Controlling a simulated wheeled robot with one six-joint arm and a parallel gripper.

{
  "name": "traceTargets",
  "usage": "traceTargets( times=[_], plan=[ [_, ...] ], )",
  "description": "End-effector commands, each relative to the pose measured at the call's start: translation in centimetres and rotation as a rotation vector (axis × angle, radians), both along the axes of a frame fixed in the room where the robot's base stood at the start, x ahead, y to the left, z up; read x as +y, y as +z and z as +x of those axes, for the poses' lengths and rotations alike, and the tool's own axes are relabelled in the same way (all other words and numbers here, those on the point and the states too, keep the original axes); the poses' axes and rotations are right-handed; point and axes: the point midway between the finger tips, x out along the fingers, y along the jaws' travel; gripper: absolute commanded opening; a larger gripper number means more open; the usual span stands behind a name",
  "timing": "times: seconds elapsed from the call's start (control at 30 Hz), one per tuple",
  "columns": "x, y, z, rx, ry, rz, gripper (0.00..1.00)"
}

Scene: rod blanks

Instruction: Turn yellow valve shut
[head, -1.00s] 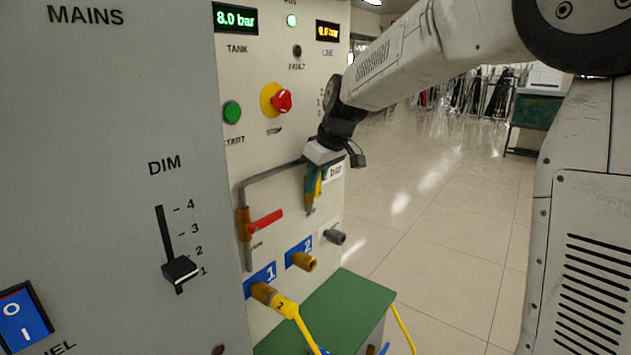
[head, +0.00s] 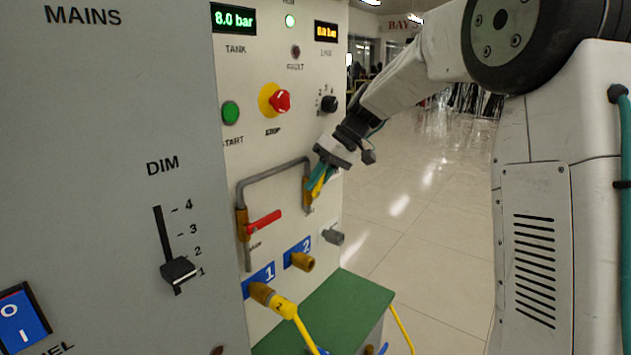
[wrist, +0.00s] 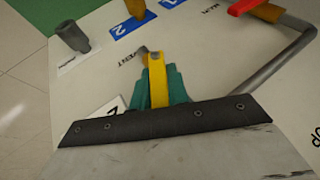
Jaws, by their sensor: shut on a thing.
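The yellow valve handle (head: 321,187) is on the right part of the pale panel, on a brass valve body (head: 306,191) at the end of a grey pipe. In the head view it slants up to the right from its lower end. My gripper (head: 316,181) is shut on the handle, with teal fingers on either side. In the wrist view the yellow handle (wrist: 157,82) runs from its pivot near the VENT label down between the teal fingers (wrist: 160,85). Its far end is hidden by my gripper.
A red valve handle (head: 264,222) sits left on the same pipe (head: 272,171). Below are brass ports marked 1 and 2, a grey fitting (head: 333,238) and a green-topped box (head: 335,310). A red stop button (head: 280,101) and a black knob (head: 328,104) are above. Floor at right is clear.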

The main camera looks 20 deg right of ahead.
Motion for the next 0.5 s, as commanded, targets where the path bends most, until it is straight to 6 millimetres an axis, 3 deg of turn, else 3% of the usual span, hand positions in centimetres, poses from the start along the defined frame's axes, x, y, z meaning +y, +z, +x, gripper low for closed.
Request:
traceTargets(
  times=[0.5],
  plan=[
    [-1.11,-1.02,0.71,0.272,-0.003,0.41,0.0]
  ],
)
